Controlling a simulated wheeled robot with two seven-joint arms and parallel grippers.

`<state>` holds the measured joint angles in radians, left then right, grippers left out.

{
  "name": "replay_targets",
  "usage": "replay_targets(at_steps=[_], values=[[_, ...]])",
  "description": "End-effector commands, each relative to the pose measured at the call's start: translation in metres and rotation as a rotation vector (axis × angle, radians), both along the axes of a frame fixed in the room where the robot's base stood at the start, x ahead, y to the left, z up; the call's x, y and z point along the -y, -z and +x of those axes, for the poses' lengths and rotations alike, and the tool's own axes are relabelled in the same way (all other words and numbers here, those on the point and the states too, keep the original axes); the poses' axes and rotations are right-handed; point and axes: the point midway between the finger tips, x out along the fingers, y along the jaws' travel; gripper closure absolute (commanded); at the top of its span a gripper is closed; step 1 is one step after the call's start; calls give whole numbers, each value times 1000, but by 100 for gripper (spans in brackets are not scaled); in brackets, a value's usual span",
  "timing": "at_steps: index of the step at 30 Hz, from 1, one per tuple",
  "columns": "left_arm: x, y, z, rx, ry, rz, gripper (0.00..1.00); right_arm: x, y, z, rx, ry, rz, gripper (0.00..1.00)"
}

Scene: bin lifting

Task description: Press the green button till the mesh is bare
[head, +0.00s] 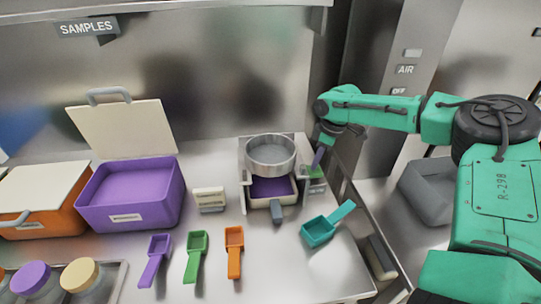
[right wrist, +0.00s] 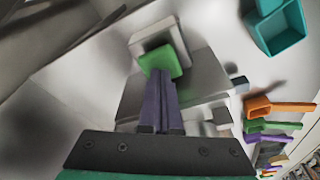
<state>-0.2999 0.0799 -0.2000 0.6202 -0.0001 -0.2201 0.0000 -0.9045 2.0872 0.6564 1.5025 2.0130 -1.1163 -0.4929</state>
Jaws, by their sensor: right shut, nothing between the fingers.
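The sieve (head: 270,166) is a round metal ring on a light stand, and its mesh (head: 270,150) looks plain grey, with no powder that I can make out. Purple material (head: 272,188) lies in the pale tray below it. The green button (head: 316,173) is on the right side of the stand, partly hidden by my right gripper (head: 318,160). In the right wrist view the button (right wrist: 158,60) lies right at the tips of my shut, empty fingers (right wrist: 158,78). I cannot tell whether it is pressed down. My left gripper is out of view.
An open purple bin (head: 135,217) and an orange bin (head: 45,222) stand at the left. Purple (head: 154,262), green (head: 195,258), orange (head: 234,252) and teal (head: 320,231) scoops lie in front. Jars (head: 80,278) sit front left. A small label block (head: 209,199) stands left of the sieve.

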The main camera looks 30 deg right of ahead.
Motion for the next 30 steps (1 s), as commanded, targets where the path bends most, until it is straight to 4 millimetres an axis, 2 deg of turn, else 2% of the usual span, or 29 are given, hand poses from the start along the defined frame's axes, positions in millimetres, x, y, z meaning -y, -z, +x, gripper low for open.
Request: replay_targets(at_steps=[15,30], values=[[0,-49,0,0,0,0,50,0,-61,0,1,0,0,100],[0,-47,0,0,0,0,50,0,-60,0,0,0,0,100]])
